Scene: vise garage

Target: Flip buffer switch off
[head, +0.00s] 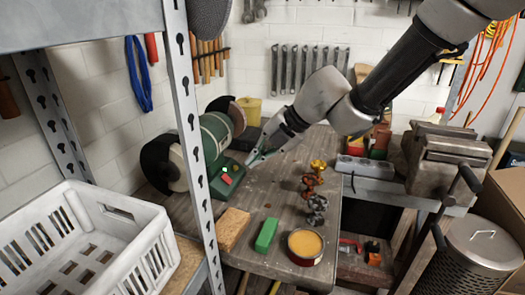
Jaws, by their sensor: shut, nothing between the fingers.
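The green bench grinder, or buffer, (214,137) stands on the wooden workbench, left of centre in the head view. It has a large dark and tan wheel on its near left side and a wheel at its far right. A red switch (227,179) sits on the front of its green base. Whether the switch is on or off is too small to tell. My gripper (252,162) reaches in from the upper right. Its shut, empty fingertips point down and left, just right of the switch. I cannot tell whether they touch the base.
A shelf post (197,150) and white crate (110,245) stand at near left. A sponge-like tan block (232,229), green block (266,235), round tin (305,246) and several valve handles (312,185) lie on the workbench (262,203). A vise (447,160) stands right.

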